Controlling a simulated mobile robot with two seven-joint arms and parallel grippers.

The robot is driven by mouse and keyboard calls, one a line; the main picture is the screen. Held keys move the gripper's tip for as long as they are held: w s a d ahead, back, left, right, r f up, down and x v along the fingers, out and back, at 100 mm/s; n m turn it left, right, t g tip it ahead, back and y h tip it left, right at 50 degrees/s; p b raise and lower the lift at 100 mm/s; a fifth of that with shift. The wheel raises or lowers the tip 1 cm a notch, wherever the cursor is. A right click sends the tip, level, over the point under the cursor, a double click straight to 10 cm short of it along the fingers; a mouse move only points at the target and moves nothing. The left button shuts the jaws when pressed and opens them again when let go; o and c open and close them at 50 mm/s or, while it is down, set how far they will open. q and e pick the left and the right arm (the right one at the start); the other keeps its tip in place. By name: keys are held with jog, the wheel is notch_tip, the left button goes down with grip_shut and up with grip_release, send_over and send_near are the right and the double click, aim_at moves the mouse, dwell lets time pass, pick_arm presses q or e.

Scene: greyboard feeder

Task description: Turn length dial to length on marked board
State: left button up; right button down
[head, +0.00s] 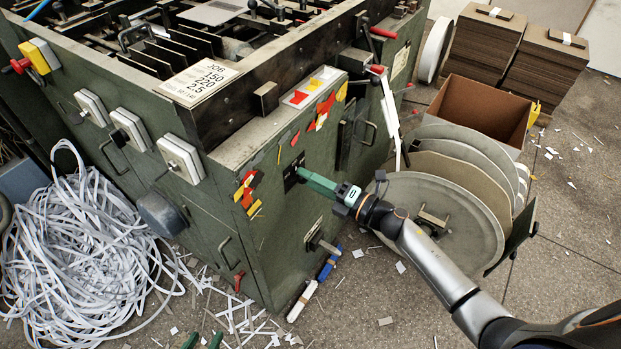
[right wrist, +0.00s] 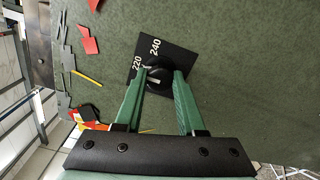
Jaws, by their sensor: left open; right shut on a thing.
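The length dial (right wrist: 153,72) is a dark round knob on a black square plate on the machine's green side. The plate shows 220 and 240; a pale mark shows on the knob, but I cannot tell which number it points at. My right gripper (right wrist: 160,74) is shut on the dial, with a green finger on either side; in the head view the gripper (head: 301,174) hides most of the dial.
The green machine (head: 225,225) fills the middle. Coloured tags (head: 248,190) hang left of the dial. A red-knobbed lever (head: 388,105) and large discs (head: 425,205) stand to the right. A heap of white strips (head: 75,250) lies on the floor at left.

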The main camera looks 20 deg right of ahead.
jog(key=c, duration=0.5)
grip_release()
jog(key=shift+s+d, duration=0.1)
jog(key=v, duration=1.2)
jog(key=shift+s, duration=0.15)
